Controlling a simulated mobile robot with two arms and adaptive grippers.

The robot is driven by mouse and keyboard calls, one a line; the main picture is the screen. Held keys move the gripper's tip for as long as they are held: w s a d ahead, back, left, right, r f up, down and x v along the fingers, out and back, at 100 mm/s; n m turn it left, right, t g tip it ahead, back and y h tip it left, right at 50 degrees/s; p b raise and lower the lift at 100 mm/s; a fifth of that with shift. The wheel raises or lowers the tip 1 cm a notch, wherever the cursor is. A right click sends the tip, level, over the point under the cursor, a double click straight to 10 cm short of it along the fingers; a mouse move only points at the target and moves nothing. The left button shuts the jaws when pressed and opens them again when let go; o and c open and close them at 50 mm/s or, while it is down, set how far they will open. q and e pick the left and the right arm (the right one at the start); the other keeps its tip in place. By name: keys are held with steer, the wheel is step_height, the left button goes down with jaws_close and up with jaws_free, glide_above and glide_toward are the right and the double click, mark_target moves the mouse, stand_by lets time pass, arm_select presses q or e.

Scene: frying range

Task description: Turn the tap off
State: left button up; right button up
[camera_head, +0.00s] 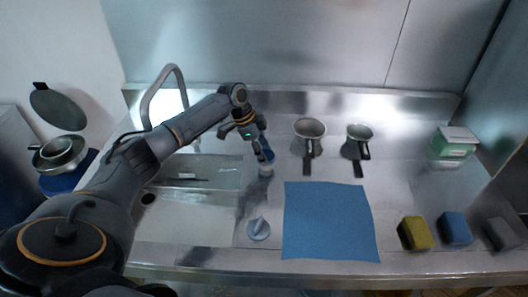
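The tap's curved grey spout (180,88) rises at the back left of the steel counter, partly hidden behind my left arm. Whether water runs from it is hidden or too unclear to tell. A small grey knob (266,171) stands on the counter right of the sink. My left gripper (264,157) points down right at this knob and covers its top; contact and finger opening are too small to tell. A second grey knob with a pointed handle (258,229) stands nearer the front edge, apart from the gripper. My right gripper is out of view.
The sink basin (190,222) lies left of the knobs. A blue cloth (328,222) lies flat to their right. Yellow (415,233), blue (455,228) and dark (501,234) blocks and a green box (453,147) are further right.

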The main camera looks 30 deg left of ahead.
arm_select(q)
steer(key=o, duration=0.3)
steer(key=shift+o, duration=0.2)
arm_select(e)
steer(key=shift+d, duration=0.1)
arm_select(q)
steer(key=v, duration=1.2)
steer(key=shift+d+r, duration=0.1)
steer(key=shift+r, duration=0.05)
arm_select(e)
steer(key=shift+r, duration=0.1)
